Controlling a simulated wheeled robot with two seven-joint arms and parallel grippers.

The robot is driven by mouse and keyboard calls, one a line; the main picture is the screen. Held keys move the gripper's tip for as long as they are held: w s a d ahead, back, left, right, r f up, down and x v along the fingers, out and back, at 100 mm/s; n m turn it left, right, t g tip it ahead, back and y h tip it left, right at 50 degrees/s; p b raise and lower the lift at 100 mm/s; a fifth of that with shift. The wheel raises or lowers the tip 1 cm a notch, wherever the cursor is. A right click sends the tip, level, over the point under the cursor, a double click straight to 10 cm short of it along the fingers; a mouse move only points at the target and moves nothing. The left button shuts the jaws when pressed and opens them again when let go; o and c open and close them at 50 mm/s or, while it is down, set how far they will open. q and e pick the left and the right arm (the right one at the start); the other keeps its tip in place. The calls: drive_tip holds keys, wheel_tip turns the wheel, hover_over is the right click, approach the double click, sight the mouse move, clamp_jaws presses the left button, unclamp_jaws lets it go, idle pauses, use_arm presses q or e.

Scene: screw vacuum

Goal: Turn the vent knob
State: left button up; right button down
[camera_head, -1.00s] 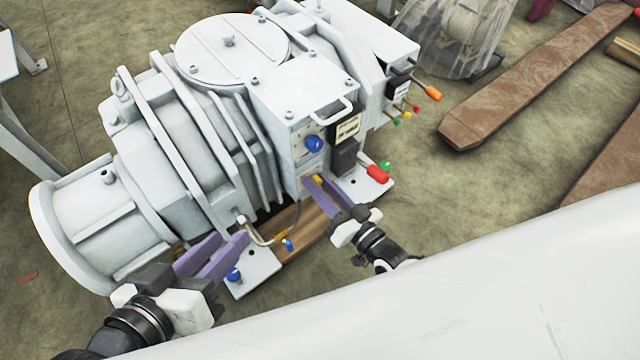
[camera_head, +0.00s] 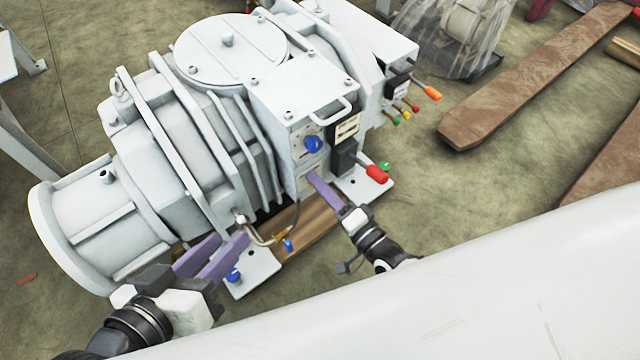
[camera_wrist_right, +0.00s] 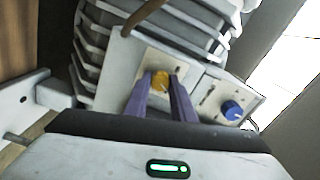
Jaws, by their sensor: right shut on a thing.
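A small yellow knob (camera_wrist_right: 160,81) sits on a pale plate on the front of the grey vacuum pump (camera_head: 190,130). My right gripper (camera_head: 313,178) is at the pump's front panel, below the blue knob (camera_head: 313,144). In the right wrist view its two purple fingers are shut on the yellow knob, one on each side. In the head view the gripper hides the yellow knob. The blue knob also shows to the right in the wrist view (camera_wrist_right: 232,110). My left gripper (camera_head: 230,239) is open and empty, in front of the pump's lower left side.
A red-tipped lever (camera_head: 377,174) sticks out just right of my right gripper. A bent pipe (camera_head: 262,238) and a blue-capped fitting (camera_head: 288,245) are between the grippers. Orange, green and yellow tips (camera_head: 432,94) project from the pump's right end.

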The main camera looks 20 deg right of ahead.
drive_tip(key=shift+m, duration=0.6)
drive_tip(key=c, duration=1.5)
unclamp_jaws()
